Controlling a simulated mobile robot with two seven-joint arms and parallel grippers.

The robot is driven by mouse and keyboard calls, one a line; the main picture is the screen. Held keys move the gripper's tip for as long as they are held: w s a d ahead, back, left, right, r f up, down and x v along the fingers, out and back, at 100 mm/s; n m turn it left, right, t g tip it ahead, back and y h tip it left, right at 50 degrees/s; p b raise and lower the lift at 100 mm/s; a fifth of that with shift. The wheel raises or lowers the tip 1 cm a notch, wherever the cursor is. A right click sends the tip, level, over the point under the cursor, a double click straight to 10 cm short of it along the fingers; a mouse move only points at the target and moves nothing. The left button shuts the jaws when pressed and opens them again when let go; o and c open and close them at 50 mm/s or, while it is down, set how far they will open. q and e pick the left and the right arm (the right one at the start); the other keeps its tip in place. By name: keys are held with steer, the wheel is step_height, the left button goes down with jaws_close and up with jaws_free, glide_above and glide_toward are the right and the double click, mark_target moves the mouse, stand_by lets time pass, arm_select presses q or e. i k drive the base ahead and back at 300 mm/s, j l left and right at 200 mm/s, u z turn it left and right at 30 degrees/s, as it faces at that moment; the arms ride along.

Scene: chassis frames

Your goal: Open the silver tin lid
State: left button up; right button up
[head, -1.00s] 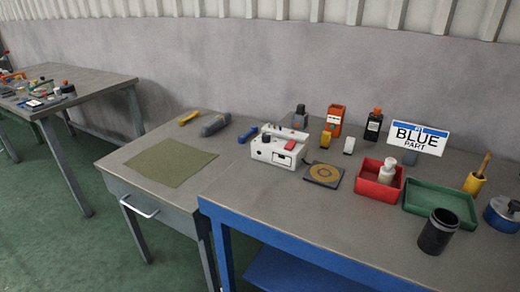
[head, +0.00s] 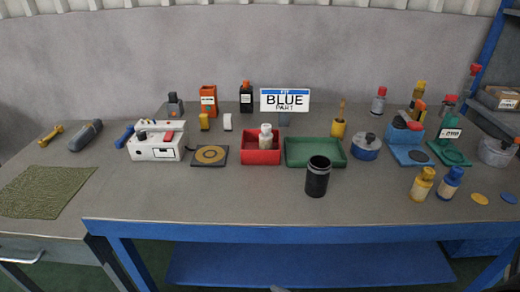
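A silver-grey round tin (head: 496,152) stands at the right edge of the head view, on the workbench. The lid appears to sit on the tin. A blue round tin (head: 365,148) with a grey top and dark knob stands further left, right of the green tray. Neither of my grippers can be made out in the head view.
On the bench (head: 240,205) stand a red bin (head: 261,157) with a white bottle, a green tray (head: 315,152), a black cup (head: 318,177), yellow and blue bottles (head: 422,185), and a green stand (head: 449,152). The front middle is mostly clear.

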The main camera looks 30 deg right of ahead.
mark_target(369, 141)
steer(key=z, duration=1.75)
